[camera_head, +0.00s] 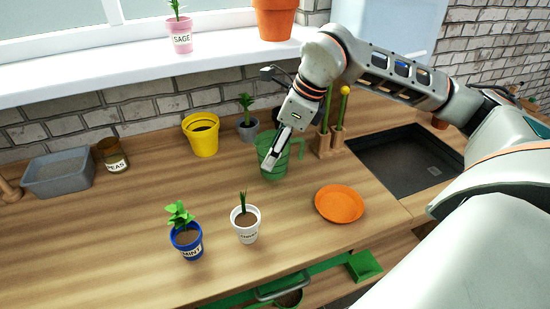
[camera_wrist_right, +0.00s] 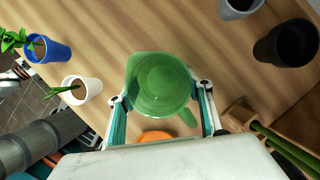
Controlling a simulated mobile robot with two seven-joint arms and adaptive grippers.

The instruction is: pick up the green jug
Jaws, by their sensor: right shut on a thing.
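The green jug (camera_head: 274,168) is a translucent jug with a handle on its right, upright at the middle of the wooden counter in the head view. My right gripper (camera_head: 271,160) reaches down to it from above. In the right wrist view the jug (camera_wrist_right: 162,84) sits between the two fingers of my right gripper (camera_wrist_right: 162,108), which are shut on it. Part of the jug is hidden behind the gripper in the head view. I cannot tell whether its base touches the counter.
A white-potted plant (camera_head: 246,224), a blue mint pot (camera_head: 187,240) and an orange saucer (camera_head: 339,203) stand in front. A yellow pot (camera_head: 202,134) and a grey pot (camera_head: 247,129) are behind. Wooden tool holders (camera_head: 325,143) and a dark sink (camera_head: 405,163) lie to the right.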

